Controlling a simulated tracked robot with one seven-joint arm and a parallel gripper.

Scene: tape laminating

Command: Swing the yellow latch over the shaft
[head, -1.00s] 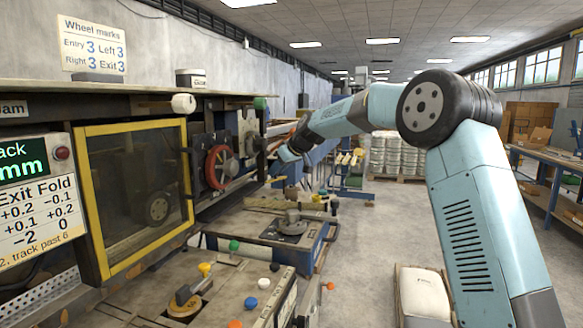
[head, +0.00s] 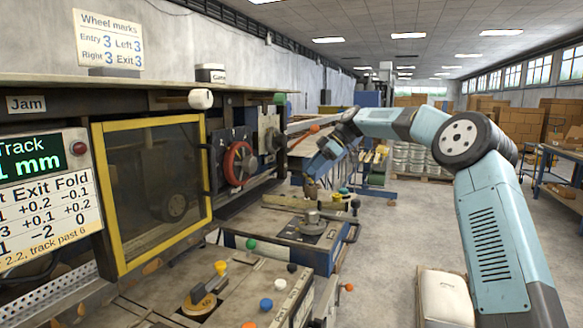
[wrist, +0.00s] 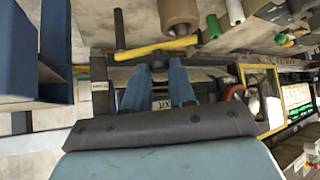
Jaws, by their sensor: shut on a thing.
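The yellow latch (wrist: 155,48) shows in the wrist view as a slightly tilted bar just beyond my fingertips. My gripper (wrist: 158,72) has its two blue fingers drawn in on a dark knob-like part at the bar's middle, touching it. A dark upright rod (wrist: 119,28) meets the bar near its left end; I cannot tell whether it is the shaft. A tan roller (wrist: 178,14) stands above the bar's right part.
The red handwheel (head: 239,164) and yellow-framed window (head: 155,190) are on the machine's left side. A low bench with a round metal fitting (head: 309,222) stands in front of the gripper. Blue beams (wrist: 56,45) are at left in the wrist view.

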